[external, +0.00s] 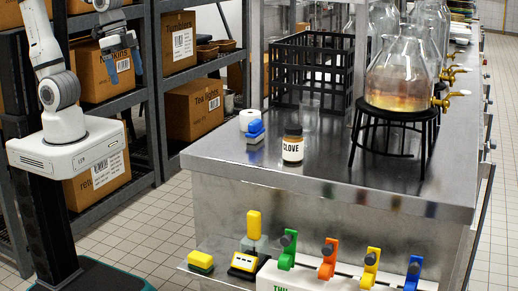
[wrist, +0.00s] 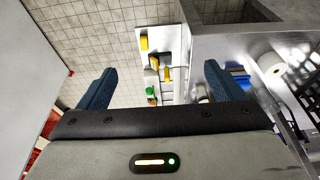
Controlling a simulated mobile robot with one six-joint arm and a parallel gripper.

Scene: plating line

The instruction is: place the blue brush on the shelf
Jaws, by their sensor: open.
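The blue brush (external: 255,132) lies on the near left corner of the steel counter (external: 330,178), beside a white roll and a brown jar. In the wrist view, the blue brush (wrist: 236,74) shows just right of my right finger, which may hide part of it. My gripper (external: 120,62) is open, apart from the brush and up to the left of the counter; its blue fingers (wrist: 158,85) are spread with nothing between them. A clear shelf (external: 222,278) juts from the counter's front, low down, bearing a yellow-green sponge (external: 201,260) and a yellow-handled item (external: 253,225).
A brown jar labelled CLOVE (external: 293,146) and a white roll (external: 248,118) stand close to the brush. A black crate (external: 309,70) and a flask (external: 398,75) on a black stand are farther back. Metal racks hold cardboard boxes (external: 195,105) at left.

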